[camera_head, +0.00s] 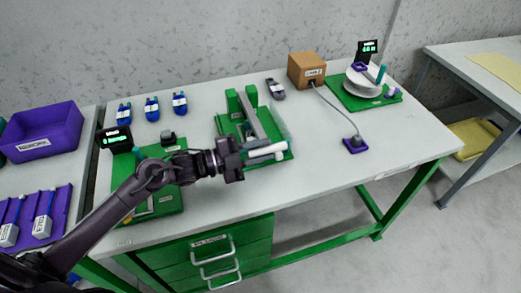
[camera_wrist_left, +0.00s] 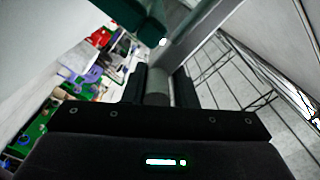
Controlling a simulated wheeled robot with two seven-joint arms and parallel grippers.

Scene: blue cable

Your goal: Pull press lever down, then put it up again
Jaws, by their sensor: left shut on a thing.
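The press (camera_head: 228,124) stands on a green base in the middle of the table, with green uprights at its back. Its long grey lever (camera_head: 257,118) slopes from the uprights down towards the table's front. My left gripper (camera_head: 238,160) is at the front end of the press, low over the base. In the left wrist view its two dark fingers (camera_wrist_left: 160,86) are shut on the grey, rounded lever handle (camera_wrist_left: 158,92). A grey bar (camera_wrist_left: 208,45) runs from there to the upper right. The fingertips are partly hidden in the head view. My right gripper is not in view.
A brown box (camera_head: 306,70) with a grey cable to a purple block (camera_head: 355,143) stands right of the press. A green board (camera_head: 350,100) holds white discs. Blue connectors (camera_head: 152,108) lie at the back left. The table's front right is clear.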

